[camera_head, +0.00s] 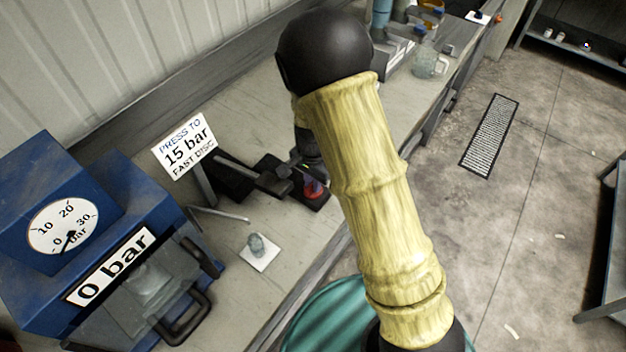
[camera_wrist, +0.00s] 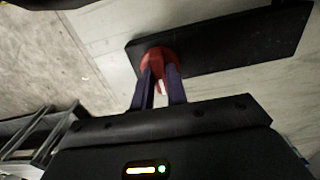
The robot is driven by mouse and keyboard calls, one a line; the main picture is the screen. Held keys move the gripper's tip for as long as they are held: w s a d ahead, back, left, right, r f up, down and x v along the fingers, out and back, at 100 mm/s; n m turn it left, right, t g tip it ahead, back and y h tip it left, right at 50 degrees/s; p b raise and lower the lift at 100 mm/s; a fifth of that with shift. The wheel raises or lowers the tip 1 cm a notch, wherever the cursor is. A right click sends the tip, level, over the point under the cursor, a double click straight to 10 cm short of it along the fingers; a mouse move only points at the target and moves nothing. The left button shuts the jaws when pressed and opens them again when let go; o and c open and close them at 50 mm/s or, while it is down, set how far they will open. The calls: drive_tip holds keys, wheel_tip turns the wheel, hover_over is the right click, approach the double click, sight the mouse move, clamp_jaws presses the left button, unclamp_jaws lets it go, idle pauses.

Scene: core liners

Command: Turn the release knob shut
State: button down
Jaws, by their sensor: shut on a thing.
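The red release knob (camera_wrist: 158,60) shows in the wrist view on a black base plate (camera_wrist: 230,45). My gripper (camera_wrist: 160,85) has its two purple fingers shut on the knob, one on each side, with a light part of the knob showing between them. In the head view the red knob (camera_head: 313,190) is partly hidden beside my gripper and arm, on the black base on the bench. A blue press (camera_head: 110,230) stands at the left with a round dial (camera_head: 63,226) and a plate that reads "0 bar".
A sign (camera_head: 184,147) reads "PRESS TO 15 bar FAST DISC". A small white card with a greyish lump (camera_head: 258,250) lies on the bench in front of the press. A glass jar (camera_head: 430,62) stands farther back. A floor grate (camera_head: 489,135) lies right of the bench.

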drive_tip(key=shift+r, duration=0.1)
drive_tip(key=m+p, duration=0.3)
drive_tip(key=m, duration=0.1)
drive_tip(key=shift+r, duration=0.1)
drive_tip(key=m+p, duration=0.3)
drive_tip(key=m, duration=0.2)
drive_tip(key=m+p, duration=0.3)
drive_tip(key=m, duration=0.1)
drive_tip(key=shift+p, duration=0.35)
drive_tip(key=m+p, duration=0.2)
drive_tip(key=m, duration=0.2)
drive_tip(key=shift+m+p, duration=0.3)
drive_tip(key=shift+p, duration=0.05)
drive_tip(key=c, duration=1.4)
unclamp_jaws()
